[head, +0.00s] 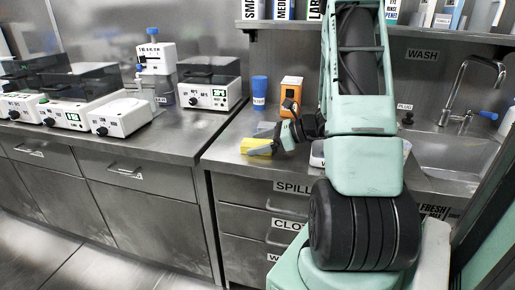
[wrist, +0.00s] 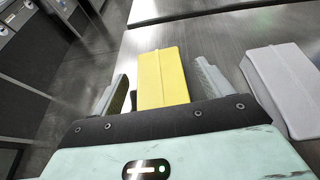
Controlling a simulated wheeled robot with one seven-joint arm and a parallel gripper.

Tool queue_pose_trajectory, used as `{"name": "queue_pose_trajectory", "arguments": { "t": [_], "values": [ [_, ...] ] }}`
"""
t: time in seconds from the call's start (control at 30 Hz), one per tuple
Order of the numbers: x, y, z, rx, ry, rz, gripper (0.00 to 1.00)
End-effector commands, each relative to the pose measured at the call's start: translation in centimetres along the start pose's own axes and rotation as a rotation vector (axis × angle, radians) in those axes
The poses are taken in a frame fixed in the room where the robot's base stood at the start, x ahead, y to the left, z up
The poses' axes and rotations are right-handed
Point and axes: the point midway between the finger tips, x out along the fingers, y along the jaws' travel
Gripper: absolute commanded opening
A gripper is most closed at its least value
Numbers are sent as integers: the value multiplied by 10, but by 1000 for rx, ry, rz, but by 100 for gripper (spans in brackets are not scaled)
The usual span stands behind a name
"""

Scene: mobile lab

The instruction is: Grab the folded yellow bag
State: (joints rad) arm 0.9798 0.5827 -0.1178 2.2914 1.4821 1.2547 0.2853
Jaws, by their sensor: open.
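The folded yellow bag (head: 256,147) lies on the steel counter near its front edge. In the wrist view the bag (wrist: 163,77) is a flat yellow block with a crease along it, lying between my two fingers. My gripper (wrist: 162,80) is open, with one finger on each side of the bag and a visible gap at each side. In the head view my gripper (head: 268,139) is at the bag from the right and partly covers it. The bag's near end is hidden behind the gripper body in the wrist view.
A grey folded block (wrist: 284,88) lies close to the right finger. A blue cup (head: 259,88) and an orange box (head: 291,91) stand behind on the counter. A sink (head: 455,158) is at the right. Lab devices (head: 210,95) stand on the left counter.

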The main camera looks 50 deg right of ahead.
Motion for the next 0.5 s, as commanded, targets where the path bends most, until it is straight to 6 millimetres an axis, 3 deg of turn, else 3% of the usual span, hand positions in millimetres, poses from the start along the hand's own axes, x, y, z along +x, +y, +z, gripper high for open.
{"name": "queue_pose_trajectory", "arguments": {
  "t": [0.3, 0.5],
  "values": [
    [8, 0, 0, 0, 0, 0, 78],
    [8, 0, 0, 0, 0, -1, 30]
  ]
}}
